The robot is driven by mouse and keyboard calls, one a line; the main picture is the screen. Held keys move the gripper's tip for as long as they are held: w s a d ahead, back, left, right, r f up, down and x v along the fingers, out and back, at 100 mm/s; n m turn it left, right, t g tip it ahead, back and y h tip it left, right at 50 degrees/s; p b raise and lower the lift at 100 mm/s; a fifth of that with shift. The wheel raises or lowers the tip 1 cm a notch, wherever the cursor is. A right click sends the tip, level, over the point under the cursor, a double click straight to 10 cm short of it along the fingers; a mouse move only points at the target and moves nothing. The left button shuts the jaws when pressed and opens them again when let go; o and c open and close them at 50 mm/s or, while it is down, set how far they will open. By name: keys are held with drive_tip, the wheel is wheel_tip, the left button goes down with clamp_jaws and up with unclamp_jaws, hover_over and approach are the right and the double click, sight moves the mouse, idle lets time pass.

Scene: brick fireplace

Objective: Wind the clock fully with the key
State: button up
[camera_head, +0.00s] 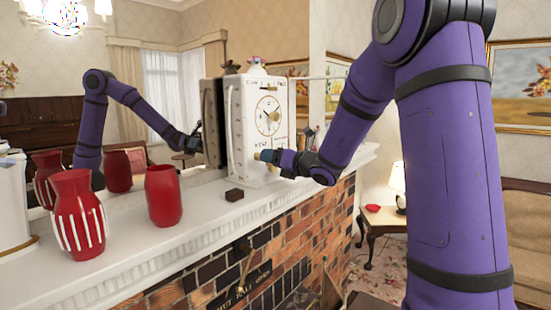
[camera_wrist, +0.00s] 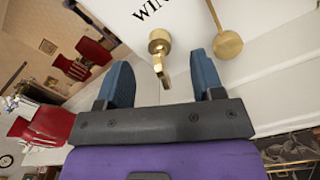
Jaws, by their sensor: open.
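The white clock (camera_head: 262,125) stands upright on the mantel, its round dial facing right. In the wrist view, part of its white front (camera_wrist: 185,22) shows, with dark lettering cut off by the frame. A brass key (camera_wrist: 159,46) sticks out from that front, its handle pointing toward my gripper. My gripper (camera_wrist: 162,68) is open, with one blue finger on each side of the key. I see a gap on both sides, so neither finger appears to touch it. In the head view, my gripper (camera_head: 265,155) is at the clock's lower front; the key is hard to make out there.
A brass disc on a rod (camera_wrist: 228,45) hangs right of the right finger. A red striped vase (camera_head: 80,220), a plain red vase (camera_head: 163,196) and a small dark block (camera_head: 234,195) stand on the white mantel (camera_head: 205,222). A mirror behind reflects my arm.

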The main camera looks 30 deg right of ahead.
drive_tip(key=v, duration=0.7)
idle(1.0)
drive_tip(key=shift+d, duration=0.1)
drive_tip(key=c, duration=0.6)
drive_tip(key=shift+s+d+f+n, duration=0.2)
drive_tip(key=shift+s+d+n, duration=0.25)
drive_tip(key=shift+s, duration=0.35)
drive_tip(key=shift+s+n, duration=0.25)
drive_tip(key=shift+s, duration=0.05)
drive_tip(key=shift+w+a, duration=0.1)
drive_tip(key=shift+x, duration=4.4)
